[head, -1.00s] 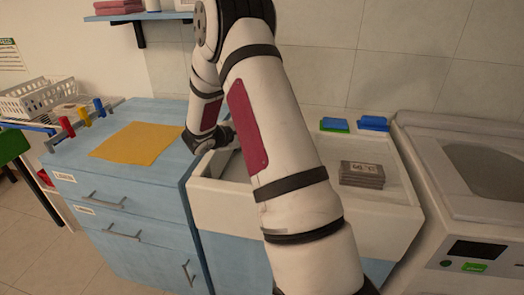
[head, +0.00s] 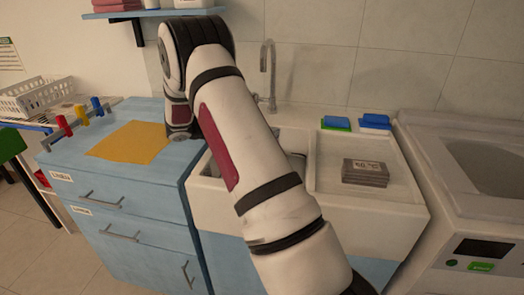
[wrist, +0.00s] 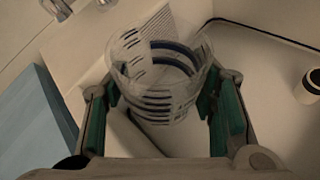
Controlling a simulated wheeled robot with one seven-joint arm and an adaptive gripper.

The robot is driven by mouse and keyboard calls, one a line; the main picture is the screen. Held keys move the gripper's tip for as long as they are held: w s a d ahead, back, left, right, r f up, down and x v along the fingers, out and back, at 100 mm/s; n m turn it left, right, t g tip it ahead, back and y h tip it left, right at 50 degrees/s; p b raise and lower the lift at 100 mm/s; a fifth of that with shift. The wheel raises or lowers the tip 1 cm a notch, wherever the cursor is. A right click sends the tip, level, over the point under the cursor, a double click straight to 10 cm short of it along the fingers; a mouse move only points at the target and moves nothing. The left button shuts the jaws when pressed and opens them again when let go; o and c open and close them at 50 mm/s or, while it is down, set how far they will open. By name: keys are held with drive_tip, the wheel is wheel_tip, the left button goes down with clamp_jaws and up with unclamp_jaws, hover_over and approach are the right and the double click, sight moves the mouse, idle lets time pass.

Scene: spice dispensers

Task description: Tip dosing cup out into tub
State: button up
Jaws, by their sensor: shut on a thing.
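The dosing cup (wrist: 158,75) is clear with dark graduation marks, in the wrist view. My gripper (wrist: 161,108) is shut on it, with a green-padded finger on each side. I cannot tell whether anything is in the cup. The tub appears to be the white sink basin (head: 290,139), in the head view left of the ribbed draining side. Pale basin-like surfaces show behind and around the cup in the wrist view. In the head view my arm covers part of the basin and hides the cup and most of the gripper.
A tap (head: 270,75) rises behind the basin. Grey stacked blocks (head: 366,172) lie on the draining side, with blue-and-green sponges (head: 374,122) at its back. A blue cabinet (head: 115,185) with a yellow cloth (head: 130,141) stands left. A white machine (head: 470,170) stands right.

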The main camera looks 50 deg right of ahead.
drive_tip(key=shift+w+r+n+g+b, duration=0.4)
drive_tip(key=shift+w+n+g+b, duration=0.1)
drive_tip(key=shift+w+n, duration=0.1)
drive_tip(key=shift+w+r+n+g+b, duration=0.4)
drive_tip(key=shift+w+n+b, duration=0.1)
drive_tip(key=shift+n, duration=0.1)
drive_tip(key=shift+r+p, duration=0.95)
drive_tip(key=shift+r, duration=1.6)
drive_tip(key=a+n+t+p, duration=0.1)
drive_tip(key=a, duration=0.4)
drive_tip(key=s+a+f+n+t+p, duration=0.1)
drive_tip(key=a+t+p, duration=0.1)
drive_tip(key=a, duration=0.4)
drive_tip(key=s+a+f+n+t+p, duration=0.1)
drive_tip(key=a+n, duration=0.1)
drive_tip(key=a, duration=0.3)
drive_tip(key=shift+a+f+t+h+p, duration=0.15)
drive_tip(key=shift+a+t+h+p, duration=0.15)
drive_tip(key=shift+a, duration=0.1)
drive_tip(key=s+a+n+t+y+p, duration=0.1)
drive_tip(key=s+a+n+t+p, duration=0.1)
drive_tip(key=a, duration=0.7)
drive_tip(key=s+a+f+n+t+y+p, duration=0.1)
drive_tip(key=s+a+n+t+p, duration=0.1)
drive_tip(key=s+a+n+t, duration=0.2)
drive_tip(key=s+a+t, duration=0.1)
drive_tip(key=s+a, duration=0.2)
drive_tip(key=a, duration=0.3)
drive_tip(key=shift+a+n+y, duration=0.3)
drive_tip(key=shift+y, duration=0.1)
